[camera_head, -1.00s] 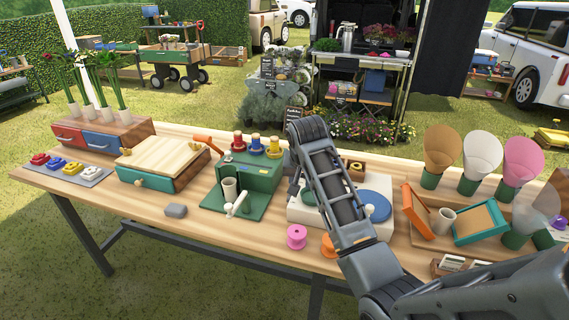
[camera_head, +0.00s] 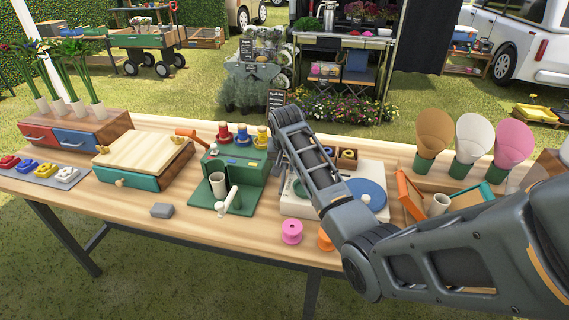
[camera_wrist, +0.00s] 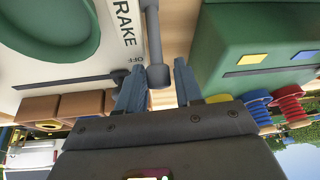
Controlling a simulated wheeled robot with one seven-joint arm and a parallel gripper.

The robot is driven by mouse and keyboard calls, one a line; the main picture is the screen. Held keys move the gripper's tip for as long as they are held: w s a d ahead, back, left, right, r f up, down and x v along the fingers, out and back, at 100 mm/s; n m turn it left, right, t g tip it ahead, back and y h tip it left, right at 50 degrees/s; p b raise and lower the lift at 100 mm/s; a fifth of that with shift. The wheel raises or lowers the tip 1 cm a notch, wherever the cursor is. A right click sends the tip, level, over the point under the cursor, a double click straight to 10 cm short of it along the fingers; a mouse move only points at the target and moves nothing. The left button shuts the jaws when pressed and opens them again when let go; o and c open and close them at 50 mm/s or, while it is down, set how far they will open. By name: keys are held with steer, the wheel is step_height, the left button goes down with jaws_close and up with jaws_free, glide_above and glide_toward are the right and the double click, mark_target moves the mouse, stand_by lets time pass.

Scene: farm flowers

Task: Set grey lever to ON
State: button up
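In the wrist view the grey lever (camera_wrist: 153,38) is a thin rod with a round end knob (camera_wrist: 158,76). It runs along the edge of a white panel (camera_wrist: 60,78) printed with "BRAKE", and its knob is near the word "OFF". My gripper (camera_wrist: 159,70) is open, with one blue-grey finger on each side of the knob. I cannot tell whether either finger touches it. In the head view the white panel (camera_head: 300,209) is partly behind my arm, and the lever is not clearly visible.
A green box (camera_head: 235,165) with coloured spools stands left of the panel and close to my gripper in the wrist view (camera_wrist: 250,40). Small brown boxes (camera_wrist: 80,104) lie beside the panel. The table's front left is mostly clear.

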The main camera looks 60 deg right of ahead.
jaws_close()
stand_by(0.3)
